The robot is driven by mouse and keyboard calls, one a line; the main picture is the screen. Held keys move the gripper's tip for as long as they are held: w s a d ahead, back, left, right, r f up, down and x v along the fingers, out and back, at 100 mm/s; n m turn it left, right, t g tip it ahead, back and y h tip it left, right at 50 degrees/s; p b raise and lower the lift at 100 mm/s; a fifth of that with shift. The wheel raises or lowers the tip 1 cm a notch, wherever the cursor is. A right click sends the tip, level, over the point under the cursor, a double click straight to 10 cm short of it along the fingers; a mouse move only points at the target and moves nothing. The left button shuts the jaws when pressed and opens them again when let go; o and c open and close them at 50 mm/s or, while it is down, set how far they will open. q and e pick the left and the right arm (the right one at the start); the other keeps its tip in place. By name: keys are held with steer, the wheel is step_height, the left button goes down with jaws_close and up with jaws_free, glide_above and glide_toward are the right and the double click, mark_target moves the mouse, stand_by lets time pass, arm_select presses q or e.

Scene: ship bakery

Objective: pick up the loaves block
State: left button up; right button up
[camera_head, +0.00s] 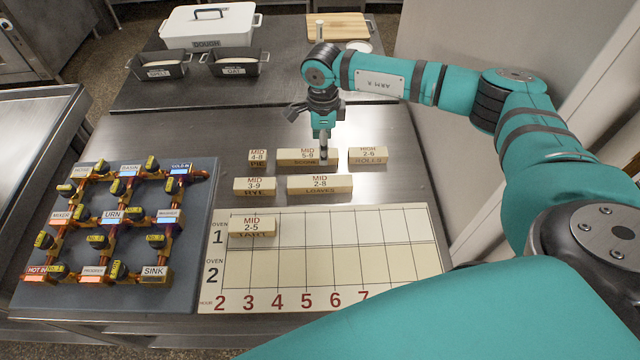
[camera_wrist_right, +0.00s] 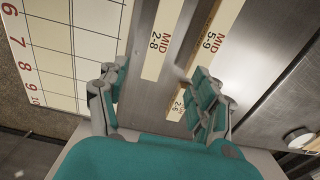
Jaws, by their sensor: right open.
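The loaves block (camera_head: 320,185) is a long pale wooden block marked MID 2-8, lying on the steel table just above the oven chart. It also shows in the right wrist view (camera_wrist_right: 163,40), between and beyond my fingers. My right gripper (camera_head: 323,152) points down over the row behind it, at the block marked 5-9. In the right wrist view my right gripper (camera_wrist_right: 160,76) is open and empty, its two fingers spread apart. My left gripper is not in view.
Close by are the 5-9 block (camera_head: 293,156), the rolls block (camera_head: 368,156), the pie block (camera_head: 258,156) and the rye block (camera_head: 254,186). The tart block (camera_head: 251,227) lies on the oven chart (camera_head: 400,262). A pipe board (camera_head: 60,235) stands left.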

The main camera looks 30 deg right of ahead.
steer(key=b, duration=0.5)
glide_above(320, 181)
steer(key=f, duration=0.9)
steer(key=shift+d+f, duration=0.2)
steer(key=shift+d, duration=0.15)
steer(key=shift+a+f, duration=0.1)
steer(key=shift+f, duration=0.45)
steer(key=f+b, duration=0.1)
steer(key=f, duration=0.1)
steer(key=f+b, duration=0.1)
steer(key=f, duration=0.2)
steer(key=shift+a+b, duration=0.2)
steer(key=shift+b, duration=0.2)
steer(key=shift+r, duration=0.15)
steer(key=shift+c, duration=1)
steer(key=c, duration=1.1)
